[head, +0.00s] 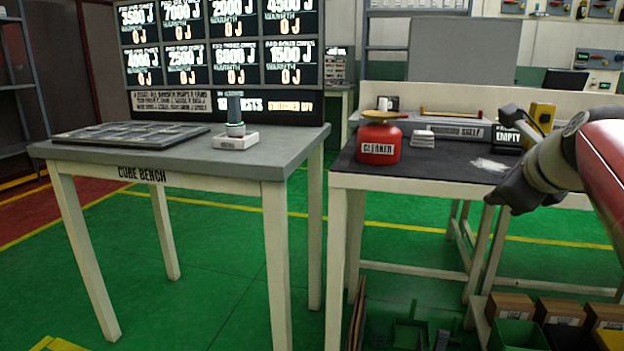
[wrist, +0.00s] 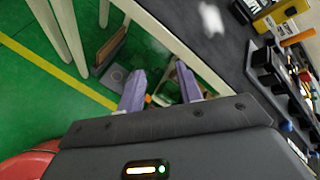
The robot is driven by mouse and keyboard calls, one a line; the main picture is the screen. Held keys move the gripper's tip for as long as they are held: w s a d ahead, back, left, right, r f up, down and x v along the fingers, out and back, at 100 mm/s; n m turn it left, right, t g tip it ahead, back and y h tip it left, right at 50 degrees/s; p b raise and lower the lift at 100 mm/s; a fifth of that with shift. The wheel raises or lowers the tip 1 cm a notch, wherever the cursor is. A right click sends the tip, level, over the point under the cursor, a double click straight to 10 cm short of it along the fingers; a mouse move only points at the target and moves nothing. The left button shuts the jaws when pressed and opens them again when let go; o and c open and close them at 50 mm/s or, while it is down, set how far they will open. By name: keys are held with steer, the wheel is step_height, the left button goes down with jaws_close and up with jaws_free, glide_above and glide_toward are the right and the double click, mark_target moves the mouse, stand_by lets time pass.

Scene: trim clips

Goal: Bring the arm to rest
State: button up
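My arm enters from the right in the head view, with a red and grey link at the edge. My gripper (head: 512,192) hangs at the front right part of the dark-topped bench (head: 432,165), above or just in front of its edge; I cannot tell the exact gap. In the wrist view my gripper (wrist: 161,88) shows two purple-grey fingers spread apart with nothing between them. Beyond them are the bench edge, the green floor and things low down under the bench.
A red cleaner can (head: 378,145) and a small white stack (head: 422,137) stand on the dark bench. A yellow box (head: 541,117) stands near my arm. The cure bench (head: 190,160) is at left, with a dark tray (head: 130,133). Bins (head: 518,335) stand low at right. Green floor lies between.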

steer(key=s+a+f+n+g, duration=0.2)
steer(key=s+a+f+n, duration=0.3)
steer(key=f+n, duration=0.3)
steer(key=s+a+f+n+g, duration=0.1)
steer(key=s+a+f+n, duration=0.4)
steer(key=s+f+n, duration=0.3)
steer(key=s+a+f+n+g+y, duration=0.1)
steer(key=s+a+f+n, duration=0.5)
steer(key=n, duration=0.6)
step_height(320, 180, down, 2)
steer(key=shift+s+f+g, duration=0.15)
steer(key=shift+g, duration=0.65)
